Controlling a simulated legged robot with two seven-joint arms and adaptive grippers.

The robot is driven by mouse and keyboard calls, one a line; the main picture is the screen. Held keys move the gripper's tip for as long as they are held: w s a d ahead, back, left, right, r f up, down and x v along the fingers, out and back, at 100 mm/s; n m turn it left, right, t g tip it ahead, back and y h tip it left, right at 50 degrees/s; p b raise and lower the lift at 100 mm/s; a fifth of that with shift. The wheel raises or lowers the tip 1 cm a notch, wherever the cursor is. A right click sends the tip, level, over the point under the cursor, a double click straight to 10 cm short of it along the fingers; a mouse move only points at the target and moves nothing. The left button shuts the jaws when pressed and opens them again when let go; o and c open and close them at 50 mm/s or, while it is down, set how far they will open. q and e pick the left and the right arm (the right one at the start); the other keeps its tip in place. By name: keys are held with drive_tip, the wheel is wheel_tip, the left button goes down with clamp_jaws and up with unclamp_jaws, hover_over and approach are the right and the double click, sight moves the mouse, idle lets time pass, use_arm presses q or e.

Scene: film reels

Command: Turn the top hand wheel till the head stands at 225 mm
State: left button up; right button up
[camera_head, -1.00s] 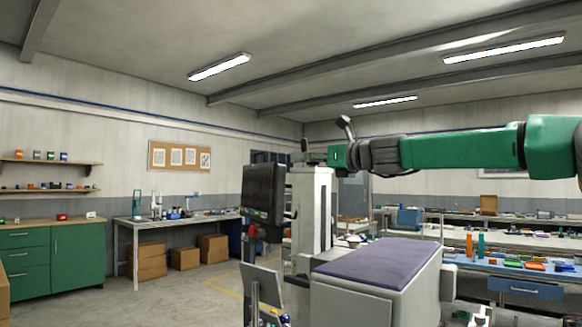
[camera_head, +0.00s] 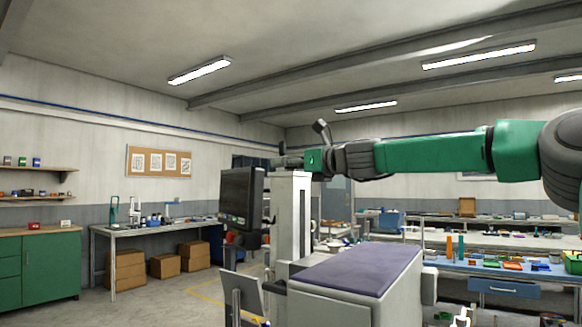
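A white upright column (camera_head: 291,220) stands in the middle, with a dark display screen (camera_head: 242,197) on its left side. My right arm comes in from the right, and its gripper (camera_head: 290,161) is at the column's top. The fingers are small and dark there, so I cannot tell whether they are open or shut, or touching anything. A dark knobbed lever (camera_head: 321,131) sticks up above the wrist; I cannot tell what it belongs to. The top hand wheel cannot be made out clearly. No height reading is legible. My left gripper is out of view.
A purple-topped padded bench (camera_head: 360,270) stands in front and right of the column. A blue workbench (camera_head: 505,270) with coloured trays is at the right. A table (camera_head: 150,229) with cardboard boxes below and a green cabinet (camera_head: 50,265) stand left.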

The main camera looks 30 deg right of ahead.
drive_tip(key=shift+a+f+m+h, duration=0.1)
drive_tip(key=shift+f+m+h, duration=0.15)
drive_tip(key=shift+m+h, duration=0.75)
drive_tip(key=m+h, duration=0.2)
drive_tip(key=h, duration=0.1)
drive_tip(key=m+h+b, duration=0.1)
drive_tip(key=h, duration=0.3)
drive_tip(key=shift+f+m, duration=0.15)
drive_tip(key=shift+m, duration=0.25)
drive_tip(key=m+g+h+b, duration=0.1)
drive_tip(key=m+g+h, duration=0.1)
drive_tip(key=h, duration=0.2)
drive_tip(key=shift+w+m, duration=0.1)
drive_tip(key=shift+m, duration=0.3)
drive_tip(key=m+g+h, duration=0.1)
drive_tip(key=h, duration=0.1)
drive_tip(key=shift+m+g+h, duration=0.3)
drive_tip(key=shift+m+g, duration=0.1)
drive_tip(key=m+g+h, duration=0.2)
drive_tip(key=shift+m+g+h+p, duration=0.3)
drive_tip(key=shift+g+p, duration=0.1)
drive_tip(key=shift+m+g+h+p, duration=1.15)
drive_tip(key=shift+m+g, duration=0.45)
drive_tip(key=shift+g, duration=0.5)
